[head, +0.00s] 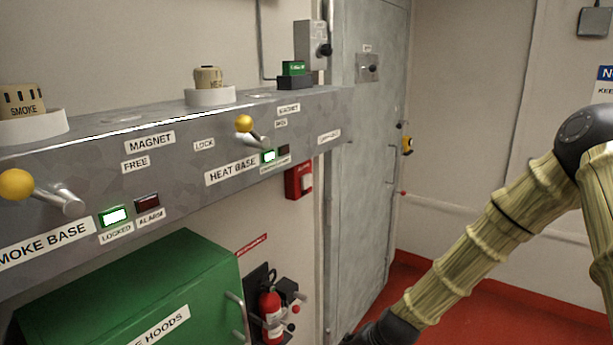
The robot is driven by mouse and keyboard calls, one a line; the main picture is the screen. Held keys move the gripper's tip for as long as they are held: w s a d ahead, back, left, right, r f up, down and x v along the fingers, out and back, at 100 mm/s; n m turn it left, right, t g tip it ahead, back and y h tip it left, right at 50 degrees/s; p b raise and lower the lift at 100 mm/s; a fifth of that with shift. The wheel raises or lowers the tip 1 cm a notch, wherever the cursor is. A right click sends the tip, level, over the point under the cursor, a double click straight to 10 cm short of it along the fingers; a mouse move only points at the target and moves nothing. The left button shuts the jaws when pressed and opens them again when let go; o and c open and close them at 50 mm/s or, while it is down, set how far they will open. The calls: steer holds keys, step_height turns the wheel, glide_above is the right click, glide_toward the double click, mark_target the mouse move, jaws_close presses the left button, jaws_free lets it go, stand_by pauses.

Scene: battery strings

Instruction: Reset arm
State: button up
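My arm reaches in from the right in the head view, with pale yellow ribbed sleeves and dark joints. The arm is apart from the grey metal shelf (185,160) at the left.
The shelf bears a smoke detector (22,102), a heat detector (208,78) and yellow-knobbed levers (16,184) (243,123). Both green LOCKED lamps are lit. Below are a green hoods box (130,285) and a fire extinguisher (271,315). A grey door (365,150) stands behind; red floor is open.

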steer(key=s+d+f+n+g+h, duration=0.2)
steer(key=s+f+n, duration=0.1)
steer(key=s+f, duration=1.15)
steer(key=s+d+f+n+g+h, duration=0.1)
steer(key=s+d+f, duration=0.1)
steer(key=s, duration=0.9)
steer(key=s+d+f+n+g+h+b, duration=0.1)
steer(key=s+d, duration=0.4)
steer(key=s, duration=0.6)
step_height(320, 180, down, 2)
steer(key=shift+s+f+n, duration=0.1)
steer(key=shift+s+n, duration=0.1)
steer(key=shift+n, duration=0.6)
